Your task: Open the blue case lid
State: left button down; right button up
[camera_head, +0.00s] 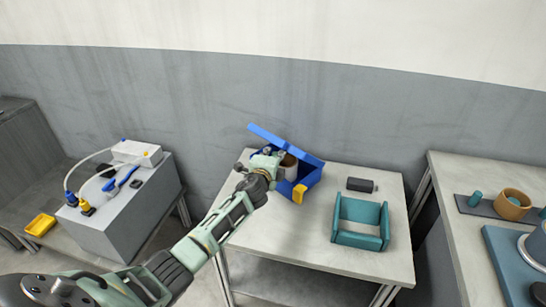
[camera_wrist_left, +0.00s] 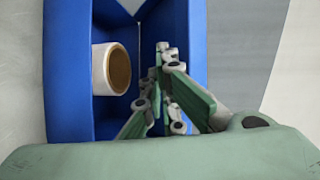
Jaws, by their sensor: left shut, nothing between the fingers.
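The blue case (camera_head: 313,180) stands on the middle table with a yellow latch (camera_head: 299,193) on its front. Its blue lid (camera_head: 268,134) is partly raised and tilted, with a gap between lid and case. My left gripper (camera_head: 274,153) is in that gap, just under the lid, its fingers shut and empty. Whether it touches the lid I cannot tell. A pale roll with a brown inside (camera_wrist_left: 104,70) sits in the case, left of the fingers (camera_wrist_left: 160,92) in the left wrist view; the blue case wall (camera_wrist_left: 70,60) surrounds it. My right gripper is not in view.
A teal open holder (camera_head: 360,238) and a small dark block (camera_head: 361,185) share the middle table (camera_head: 290,232). A grey box with cables (camera_head: 130,205) and a yellow tray (camera_head: 40,225) are at left. The right table (camera_head: 460,250) holds a wooden cup (camera_head: 513,204).

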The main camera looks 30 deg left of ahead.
aim_at(282, 143)
pick_arm(q)
jog(key=shift+w+d+r, duration=0.25)
jog(key=shift+w+r, duration=0.55)
jog(key=shift+w, duration=0.1)
jog(key=shift+w+d+r+p, duration=0.15)
jog(key=shift+w+d+r, duration=0.05)
jog(key=shift+w+r, duration=0.45)
jog(key=shift+w+d+r+p, duration=0.2)
jog(key=shift+w+r, duration=0.25)
jog(key=shift+w, duration=0.25)
jog(key=shift+w+d+r+b, duration=0.25)
jog(key=shift+w+b, duration=0.15)
jog(key=shift+w, duration=0.25)
jog(key=shift+w+d+r+b, duration=0.1)
jog(key=shift+w+r+b, duration=0.2)
jog(key=shift+w, duration=0.35)
jog(key=shift+w+d+r+b, duration=0.2)
jog(key=shift+w+b, duration=0.25)
jog(key=shift+w, duration=0.2)
jog(key=shift+w+d+r, duration=0.2)
jog(key=shift+w+r, duration=0.15)
jog(key=shift+w, duration=0.25)
jog(key=shift+b, duration=0.35)
